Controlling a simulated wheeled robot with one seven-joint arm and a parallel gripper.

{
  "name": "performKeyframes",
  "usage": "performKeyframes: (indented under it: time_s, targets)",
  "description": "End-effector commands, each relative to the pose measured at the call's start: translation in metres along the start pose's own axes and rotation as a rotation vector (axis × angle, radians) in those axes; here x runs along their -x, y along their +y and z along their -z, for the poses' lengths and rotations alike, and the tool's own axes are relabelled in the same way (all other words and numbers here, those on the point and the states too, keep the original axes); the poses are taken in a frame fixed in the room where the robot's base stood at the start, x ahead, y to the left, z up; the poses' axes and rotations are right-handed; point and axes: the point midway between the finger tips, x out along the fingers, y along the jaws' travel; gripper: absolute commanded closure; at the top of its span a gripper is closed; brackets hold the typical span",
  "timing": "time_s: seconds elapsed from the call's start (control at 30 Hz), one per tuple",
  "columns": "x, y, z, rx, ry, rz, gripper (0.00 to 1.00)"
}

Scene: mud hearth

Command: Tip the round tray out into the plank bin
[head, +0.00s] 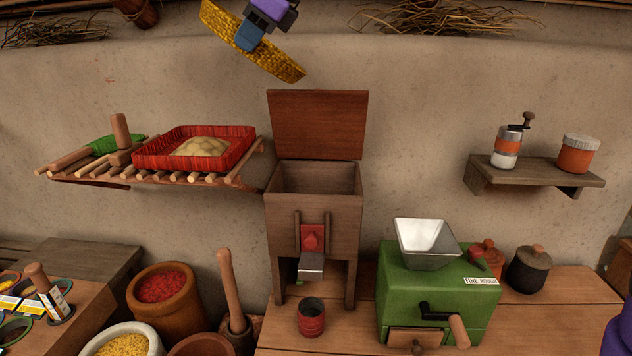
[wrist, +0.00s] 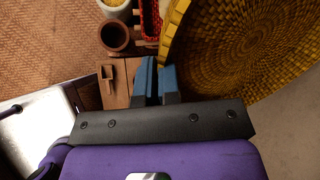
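The yellow woven round tray (head: 222,24) is up in the air at the top of the head view, steeply tilted with its right end lower. My gripper (head: 248,38) is at its edge, blue fingers closed together on the rim. In the wrist view the tray (wrist: 235,50) fills the upper right beside my fingertips (wrist: 158,68). No load shows on the face seen there; which face it is I cannot tell. The plank bin (head: 312,228) stands below and right of the tray, its lid (head: 318,124) raised against the wall and its top open.
A slatted shelf (head: 90,175) at left holds a red basket (head: 240,152) of pale grain. A green mill (head: 436,300) with a metal hopper (head: 425,243) stands right of the bin. A small shelf (head: 540,175) is on the right wall. Air above the bin is clear.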

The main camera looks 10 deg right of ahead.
Motion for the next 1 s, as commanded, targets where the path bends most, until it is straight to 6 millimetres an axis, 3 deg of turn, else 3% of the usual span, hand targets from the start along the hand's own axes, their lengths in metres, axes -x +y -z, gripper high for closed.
performKeyframes:
  time_s: [0.6, 1.0]
  targets:
    - [-0.057, 0.016, -0.019, 0.090, 0.287, -0.030, 1.00]
    - [-0.083, 0.022, -0.033, 0.152, 0.491, -0.051, 1.00]
